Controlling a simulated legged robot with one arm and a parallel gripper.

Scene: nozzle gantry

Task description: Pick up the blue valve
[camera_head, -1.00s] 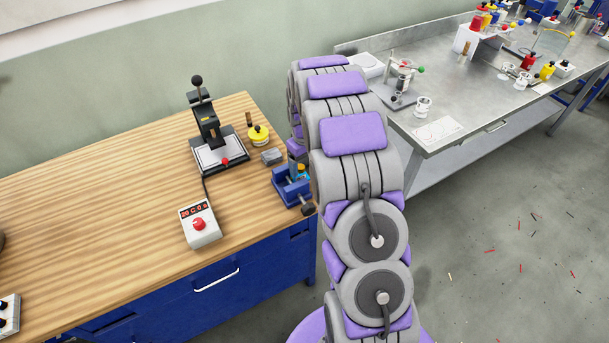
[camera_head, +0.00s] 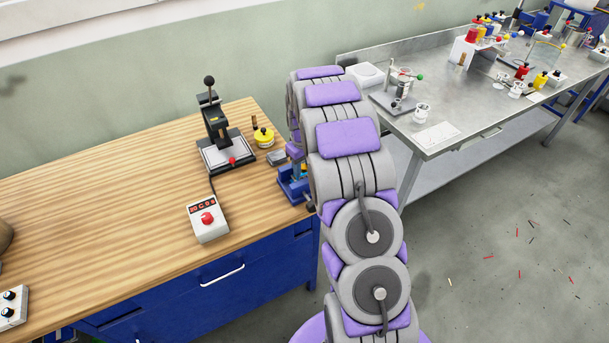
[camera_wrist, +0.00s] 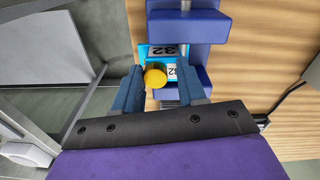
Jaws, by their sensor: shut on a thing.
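The blue valve (camera_wrist: 172,51) shows in the wrist view as a light blue body with "32" labels and a yellow round knob. It sits at the dark blue vise (camera_wrist: 200,28), between or against its jaws; I cannot tell how firmly the vise holds it. My gripper (camera_wrist: 162,79) is shut on the valve, one finger on each side of it. In the head view the vise (camera_head: 290,187) stands at the wooden bench's right edge. A small part of the valve shows there, and my arm hides most of my gripper.
On the wooden bench (camera_head: 110,205) are a black press (camera_head: 216,130), a yellow knobbed part (camera_head: 263,138), a grey block (camera_head: 276,158) and a control box with a red button (camera_head: 207,220). A metal table (camera_head: 455,115) with several parts stands right, across a gap.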

